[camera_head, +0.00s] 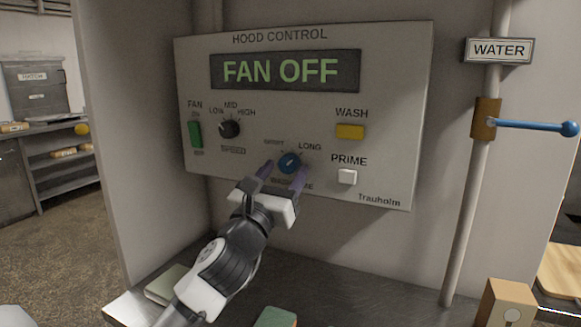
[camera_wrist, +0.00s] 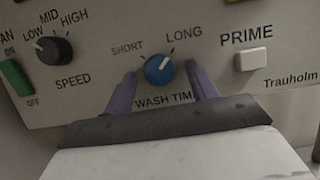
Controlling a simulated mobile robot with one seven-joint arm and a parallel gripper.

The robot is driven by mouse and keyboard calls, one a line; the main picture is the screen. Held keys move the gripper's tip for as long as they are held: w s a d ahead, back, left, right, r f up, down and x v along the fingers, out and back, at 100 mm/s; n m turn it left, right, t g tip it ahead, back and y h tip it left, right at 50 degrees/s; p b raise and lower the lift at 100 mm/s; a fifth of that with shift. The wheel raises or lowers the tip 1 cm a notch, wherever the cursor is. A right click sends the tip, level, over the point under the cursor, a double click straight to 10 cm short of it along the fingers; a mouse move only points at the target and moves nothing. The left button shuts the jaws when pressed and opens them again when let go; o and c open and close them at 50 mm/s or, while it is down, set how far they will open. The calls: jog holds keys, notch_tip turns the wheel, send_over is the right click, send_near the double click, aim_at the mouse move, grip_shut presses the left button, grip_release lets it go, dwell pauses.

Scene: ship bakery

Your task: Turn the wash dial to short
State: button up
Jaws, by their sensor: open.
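The blue wash time dial (camera_head: 290,163) is on the lower middle of the hood control panel. In the wrist view the dial (camera_wrist: 159,71) has a white pointer mark slanting up and right, toward LONG. SHORT is printed at its upper left. My gripper (camera_head: 284,172) is open, with one purple finger on each side of the dial. In the wrist view the gripper (camera_wrist: 161,71) shows a gap between each fingertip and the dial. The fingers partly cover the WASH TIME label.
On the panel (camera_head: 395,95) are the black speed knob (camera_head: 229,128), green fan switch (camera_head: 195,134), yellow wash button (camera_head: 350,132) and white prime button (camera_head: 347,177). The display reads FAN OFF. A blue-handled water lever (camera_head: 535,126) sticks out at right. A metal counter lies below.

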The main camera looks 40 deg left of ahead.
jog(key=c, duration=1)
